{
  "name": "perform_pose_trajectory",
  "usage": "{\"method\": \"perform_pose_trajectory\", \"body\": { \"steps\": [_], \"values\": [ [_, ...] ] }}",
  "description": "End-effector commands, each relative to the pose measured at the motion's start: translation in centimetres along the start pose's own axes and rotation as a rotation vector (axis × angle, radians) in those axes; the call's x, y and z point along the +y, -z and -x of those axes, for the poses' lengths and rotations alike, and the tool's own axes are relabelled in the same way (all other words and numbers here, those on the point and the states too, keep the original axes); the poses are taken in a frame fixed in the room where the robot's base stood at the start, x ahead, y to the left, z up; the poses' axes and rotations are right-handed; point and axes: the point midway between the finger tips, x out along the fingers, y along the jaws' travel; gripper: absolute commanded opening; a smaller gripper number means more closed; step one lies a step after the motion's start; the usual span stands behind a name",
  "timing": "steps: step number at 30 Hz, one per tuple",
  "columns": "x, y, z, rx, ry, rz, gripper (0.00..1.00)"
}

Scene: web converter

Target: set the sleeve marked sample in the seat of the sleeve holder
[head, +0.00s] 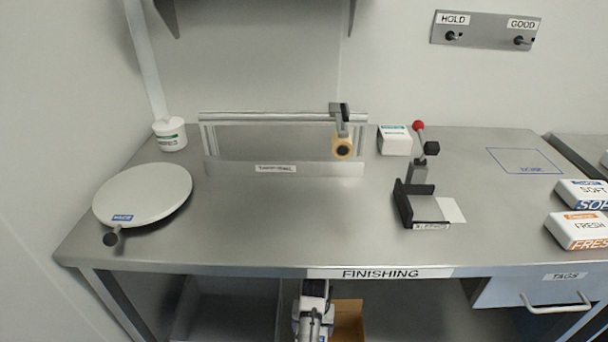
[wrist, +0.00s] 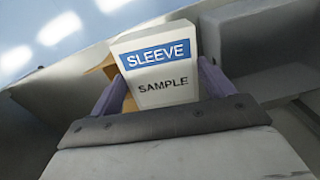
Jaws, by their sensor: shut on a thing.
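The white sleeve (wrist: 163,85) shows in the wrist view, with a blue band reading SLEEVE and the word SAMPLE below. My gripper (wrist: 162,93) is shut on it, one finger on each side. In the head view, what shows of my arm is low at the bottom middle, in front of the bench; the sleeve cannot be made out there. A black angled fixture (head: 403,205) with a pale plate and a small front label, hard to read, stands on the bench right of centre. It looks like the sleeve holder, and no sleeve shows in it.
A red-knobbed lever (head: 418,128) stands behind the fixture, with a white box (head: 394,140) near it. A round turntable (head: 143,195) is at left, a rail frame (head: 285,168) at centre. SOFT and FRESH packs (head: 580,230) are at right. A cardboard box (head: 348,322) sits under the bench.

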Motion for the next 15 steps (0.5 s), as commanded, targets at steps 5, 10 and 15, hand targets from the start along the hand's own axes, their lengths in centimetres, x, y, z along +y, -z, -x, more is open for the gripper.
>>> {"method": "perform_pose_trajectory", "body": {
  "steps": [5, 10, 15],
  "values": [
    [-2.8, -1.1, -0.3, 0.001, -0.001, 0.140, 0.56],
    [-3.1, -1.2, -0.4, 0.001, 0.000, 0.154, 0.56],
    [-2.9, -1.1, -0.4, 0.001, -0.001, 0.148, 0.56]
  ]
}}
